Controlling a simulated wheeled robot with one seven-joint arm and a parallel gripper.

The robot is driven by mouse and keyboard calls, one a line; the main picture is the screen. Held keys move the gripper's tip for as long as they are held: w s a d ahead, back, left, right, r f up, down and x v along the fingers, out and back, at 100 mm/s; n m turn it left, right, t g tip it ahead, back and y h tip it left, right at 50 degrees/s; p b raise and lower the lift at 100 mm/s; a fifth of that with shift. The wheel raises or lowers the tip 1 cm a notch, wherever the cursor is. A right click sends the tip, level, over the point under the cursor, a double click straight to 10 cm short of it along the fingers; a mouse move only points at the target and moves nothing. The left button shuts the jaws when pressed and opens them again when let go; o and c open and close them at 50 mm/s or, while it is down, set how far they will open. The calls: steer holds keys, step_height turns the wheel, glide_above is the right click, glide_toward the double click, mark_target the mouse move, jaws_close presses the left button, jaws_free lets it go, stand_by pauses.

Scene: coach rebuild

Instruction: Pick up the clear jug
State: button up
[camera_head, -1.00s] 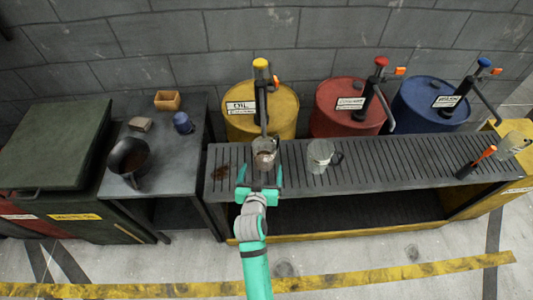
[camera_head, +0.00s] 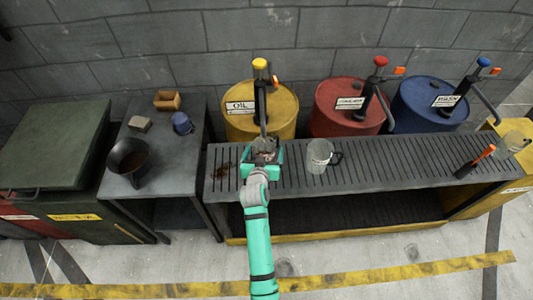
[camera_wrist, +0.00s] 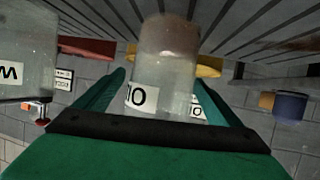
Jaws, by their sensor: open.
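A clear jug (camera_head: 265,147) with brownish contents and a white label stands on the slatted bench top, under the spout of the yellow oil drum. My gripper (camera_head: 262,160) is open, with its fingers on either side of this jug. In the wrist view the jug (camera_wrist: 165,70) shows between the two green fingers, which look apart from its walls. Its lower part is hidden by my gripper in the head view. A second clear jug (camera_head: 319,156) with a dark handle stands to the right; part of it shows in the wrist view (camera_wrist: 28,55).
Yellow (camera_head: 240,124), red (camera_head: 335,118) and blue (camera_head: 425,112) drums with hand pumps stand behind the slatted bench (camera_head: 410,160). Another jug (camera_head: 514,142) and an orange-tipped tool (camera_head: 476,161) are at the right. A side table at left holds a dark pan (camera_head: 128,160) and a blue cup (camera_head: 182,123).

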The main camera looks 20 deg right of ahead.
steer(key=shift+w+d+f, duration=0.1)
steer(key=shift+w, duration=0.15)
steer(key=c, duration=1.2)
steer(key=shift+c, duration=1.1)
steer(key=shift+r, duration=0.2)
